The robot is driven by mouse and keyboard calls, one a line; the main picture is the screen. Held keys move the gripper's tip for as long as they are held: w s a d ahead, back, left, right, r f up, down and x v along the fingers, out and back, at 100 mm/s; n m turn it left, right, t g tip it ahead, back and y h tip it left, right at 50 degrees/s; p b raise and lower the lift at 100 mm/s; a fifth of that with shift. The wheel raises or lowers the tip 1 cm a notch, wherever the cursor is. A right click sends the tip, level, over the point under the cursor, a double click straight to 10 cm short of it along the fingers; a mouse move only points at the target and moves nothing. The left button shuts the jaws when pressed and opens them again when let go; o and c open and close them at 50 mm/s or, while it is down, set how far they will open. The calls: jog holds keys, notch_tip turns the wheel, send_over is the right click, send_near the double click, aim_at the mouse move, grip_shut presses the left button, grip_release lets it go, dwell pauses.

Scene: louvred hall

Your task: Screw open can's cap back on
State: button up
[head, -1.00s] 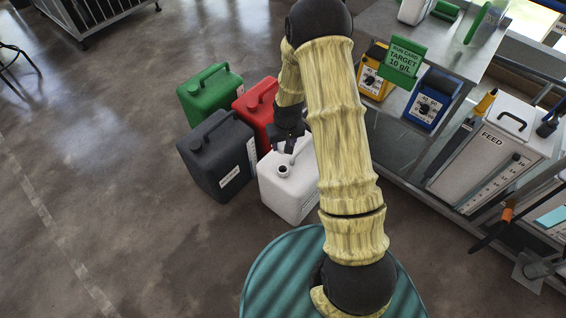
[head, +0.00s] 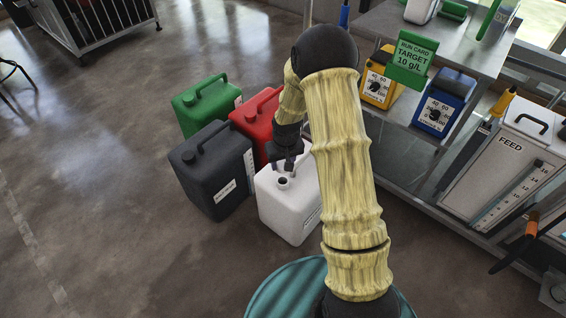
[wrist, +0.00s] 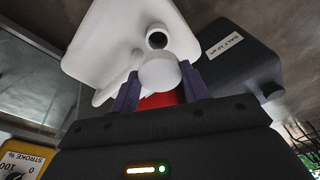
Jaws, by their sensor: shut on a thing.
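The open can is the white one (head: 290,215), standing upright on the floor, with its dark open mouth (head: 283,183) facing up. In the wrist view the white can (wrist: 115,40) shows its open mouth (wrist: 157,38) just beyond the jaws. My gripper (head: 289,164) is above the can, close to the mouth. It is shut on a round white cap (wrist: 160,73), seen between the two fingers (wrist: 158,92). The cap is beside the mouth in the wrist view, not on it. In the head view the cap is mostly hidden by the fingers.
A red can (head: 256,125), a dark grey can (head: 215,175) and a green can (head: 203,105) stand close behind and left of the white can. A metal bench with a yellow (head: 379,83) and a blue dosing unit (head: 436,108) and a FEED tank (head: 500,170) is at right. Floor at left is clear.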

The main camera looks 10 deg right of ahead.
jog(key=shift+f, duration=0.15)
jog(key=b, duration=0.5)
send_over(283, 178)
jog(key=s, duration=0.1)
jog(key=f, duration=0.5)
jog(key=shift+s+a+f, duration=0.1)
jog(key=shift+s+a, duration=0.1)
jog(key=shift+f, duration=0.7)
jog(key=shift+f, duration=1)
dwell(0.3)
jog(key=o, duration=1)
notch_tip(283, 178, up, 5)
jog(key=p, duration=0.4)
